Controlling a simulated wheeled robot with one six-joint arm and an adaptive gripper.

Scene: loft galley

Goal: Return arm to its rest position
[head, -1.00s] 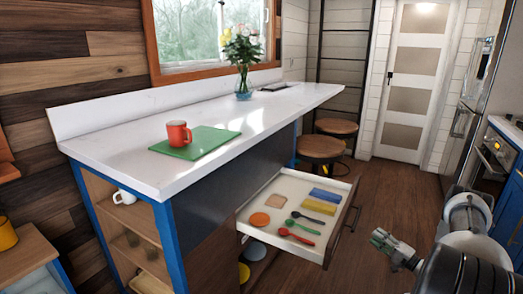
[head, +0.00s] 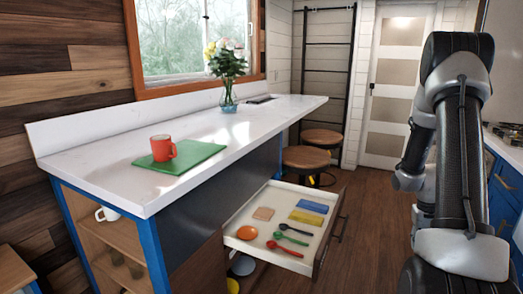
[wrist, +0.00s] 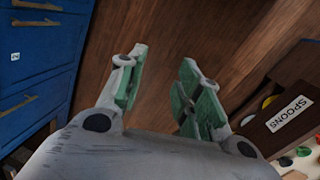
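My arm is folded upright at the right of the head view, and my gripper is not visible there. In the wrist view my gripper (wrist: 160,90) is open and empty, its green-padded fingers apart over the wood floor. The open drawer (head: 318,262) under the counter holds an orange round-ended piece (head: 247,233), a red spoon (head: 284,248), a green spoon (head: 291,240), a dark green spoon (head: 295,229), a tan block (head: 263,214) and blue and yellow blocks. In the wrist view its front carries a label reading SPOONS (wrist: 290,114).
A red mug (head: 162,148) stands on a green board (head: 196,153) on the white counter (head: 110,180), with a flower vase (head: 228,97) behind. Stools (head: 306,158) stand beyond the drawer. Blue cabinets (wrist: 40,60) are at the left of the wrist view. Wood floor lies between.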

